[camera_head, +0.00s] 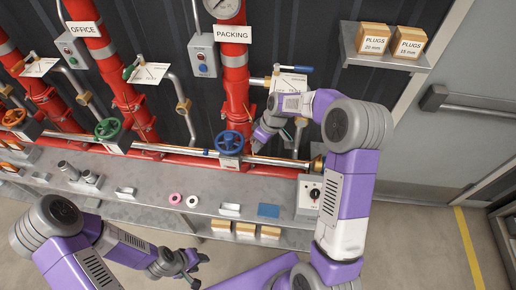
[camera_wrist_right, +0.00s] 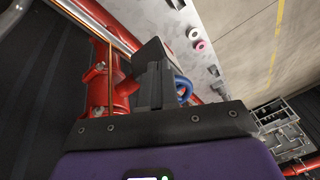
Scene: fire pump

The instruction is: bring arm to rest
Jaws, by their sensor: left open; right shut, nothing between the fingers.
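My right arm reaches up and to the left across the right of the head view. Its gripper (camera_head: 258,143) is shut and empty, in front of the red pipe (camera_head: 236,88) under the PACKING sign (camera_head: 232,34), just right of and above the blue handwheel (camera_head: 229,142). In the right wrist view the dark fingers (camera_wrist_right: 153,75) stand close to a red pipe fitting (camera_wrist_right: 108,85), with part of the blue handwheel (camera_wrist_right: 183,88) behind them. I cannot tell whether they touch anything. My left gripper (camera_head: 192,272) is open and empty, low in front of the bench.
The metal bench (camera_head: 150,209) carries a pink ring (camera_head: 175,198), a white ring (camera_head: 192,201), a blue block (camera_head: 268,210) and a switch box (camera_head: 309,197). A green handwheel (camera_head: 108,128) is further left. Two plug boxes (camera_head: 375,37) sit on the wall shelf (camera_head: 385,60). Floor at right is clear.

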